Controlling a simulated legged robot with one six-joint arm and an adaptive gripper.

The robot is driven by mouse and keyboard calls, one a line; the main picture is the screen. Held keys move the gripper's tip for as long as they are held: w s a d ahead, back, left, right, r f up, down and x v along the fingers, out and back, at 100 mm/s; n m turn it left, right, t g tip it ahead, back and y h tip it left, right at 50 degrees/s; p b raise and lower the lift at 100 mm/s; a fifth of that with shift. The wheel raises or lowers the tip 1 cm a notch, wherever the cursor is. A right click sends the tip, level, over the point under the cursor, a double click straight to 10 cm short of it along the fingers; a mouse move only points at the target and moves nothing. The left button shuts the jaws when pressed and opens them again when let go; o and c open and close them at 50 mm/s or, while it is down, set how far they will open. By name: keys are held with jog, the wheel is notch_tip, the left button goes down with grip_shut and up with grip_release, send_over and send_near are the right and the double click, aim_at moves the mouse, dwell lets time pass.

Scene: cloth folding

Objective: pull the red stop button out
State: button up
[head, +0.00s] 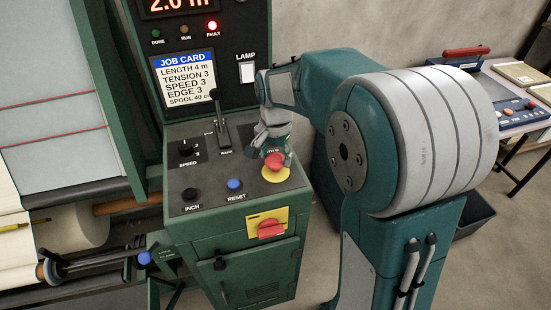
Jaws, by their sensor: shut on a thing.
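The red stop button (274,162) stands on a yellow disc (277,175) at the right of the control panel's sloped top. My gripper (274,152) is at the button, coming down from above and behind it, and is shut on it. My fingers cover part of the button's upper side. How far the button stands out from the panel cannot be told from here.
The green control cabinet (228,230) carries a lever (219,120), a speed knob (184,148), a black inch button (191,194) and a blue reset button (235,184). A red rotary switch (271,229) is on its front. The red fault lamp (212,26) is lit.

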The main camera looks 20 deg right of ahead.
aim_at(275, 157)
jog(key=o, duration=1.2)
jog(key=shift+w+a, duration=0.1)
jog(key=shift+r, duration=0.15)
notch_tip(275, 157, up, 12)
jog(key=shift+f, duration=0.15)
jog(key=s+f+n+t, duration=0.1)
jog(key=s+n+t, duration=0.1)
jog(key=s, duration=0.5)
jog(key=s+f+n+t, duration=0.1)
jog(key=s+n, duration=0.3)
jog(key=s, duration=0.3)
jog(key=s+f+n+t, duration=0.1)
jog(key=s+n+t, duration=0.1)
jog(key=s, duration=0.5)
jog(key=shift+s+f+n+t, duration=0.15)
jog(key=shift+n+t, duration=0.15)
jog(key=shift+n, duration=0.2)
